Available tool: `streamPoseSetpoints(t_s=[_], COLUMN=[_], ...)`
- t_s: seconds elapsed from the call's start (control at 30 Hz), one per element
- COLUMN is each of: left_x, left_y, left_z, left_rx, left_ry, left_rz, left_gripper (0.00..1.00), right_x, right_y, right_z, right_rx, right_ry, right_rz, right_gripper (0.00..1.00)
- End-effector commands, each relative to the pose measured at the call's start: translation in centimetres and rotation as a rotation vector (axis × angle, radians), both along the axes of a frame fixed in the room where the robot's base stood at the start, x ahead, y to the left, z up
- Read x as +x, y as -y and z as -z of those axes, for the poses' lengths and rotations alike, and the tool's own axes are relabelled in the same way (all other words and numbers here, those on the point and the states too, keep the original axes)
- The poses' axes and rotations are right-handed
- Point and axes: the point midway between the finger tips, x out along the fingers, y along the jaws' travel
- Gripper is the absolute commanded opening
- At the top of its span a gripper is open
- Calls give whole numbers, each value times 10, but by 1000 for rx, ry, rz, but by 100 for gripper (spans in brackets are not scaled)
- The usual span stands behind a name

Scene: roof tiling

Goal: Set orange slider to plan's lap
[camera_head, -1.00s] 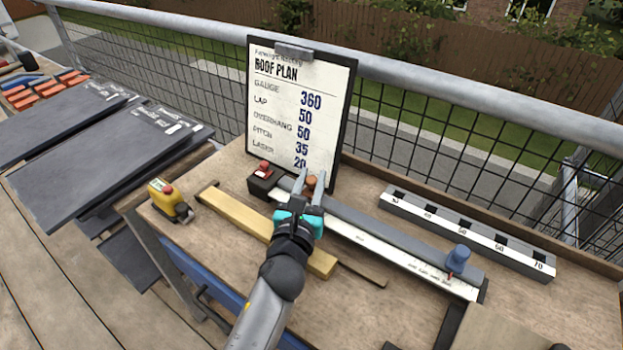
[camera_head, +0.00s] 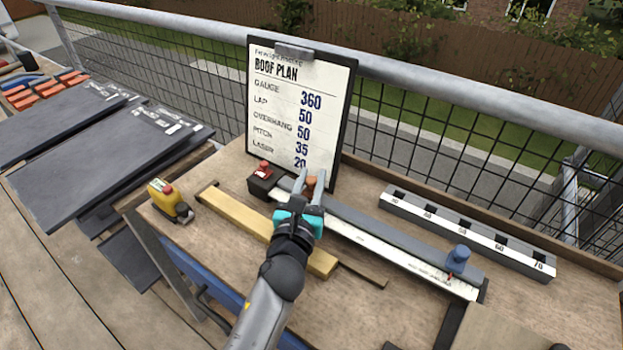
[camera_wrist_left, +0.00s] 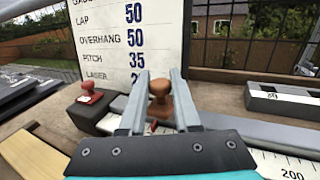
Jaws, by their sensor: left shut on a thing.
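The orange slider (camera_head: 311,184) is a small orange-brown knob on the grey rail of a ruled gauge (camera_head: 390,250), near its left end. My left gripper (camera_head: 312,188) is shut on the slider. In the left wrist view the slider's knob (camera_wrist_left: 160,95) stands between the two fingers (camera_wrist_left: 158,100). The roof plan board (camera_head: 300,105) stands behind and reads LAP 50. The scale marking under the slider is hidden by my gripper. My right gripper is not in view.
A blue knob (camera_head: 458,258) sits at the rail's right end. A block with a red button (camera_head: 264,170) is at its left end. A numbered slotted block (camera_head: 465,232) lies behind. A wooden batten (camera_head: 255,222) and yellow tool (camera_head: 168,198) lie in front and left.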

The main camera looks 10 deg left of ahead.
Motion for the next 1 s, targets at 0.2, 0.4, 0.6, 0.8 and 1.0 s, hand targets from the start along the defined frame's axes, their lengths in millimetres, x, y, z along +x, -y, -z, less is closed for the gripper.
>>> streamPoseSetpoints(t_s=[0.2, 0.4, 0.6, 0.8, 1.0], left_x=[2, 8, 10, 10, 10], left_y=[-3, -18, -23, -25, -24], left_z=[-2, -2, -1, -2, -1], left_rx=[2, 4, 1, 1, 1], left_ry=[2, 2, 2, 3, 2], left_rz=[1, 1, -2, -5, -4], left_gripper=[0, 0, 0, 32, 55], right_x=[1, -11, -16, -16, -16], right_y=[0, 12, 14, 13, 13], right_z=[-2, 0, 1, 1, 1], right_rx=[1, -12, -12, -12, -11], right_ry=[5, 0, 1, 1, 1], right_rz=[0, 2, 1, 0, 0], right_gripper=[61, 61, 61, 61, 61])
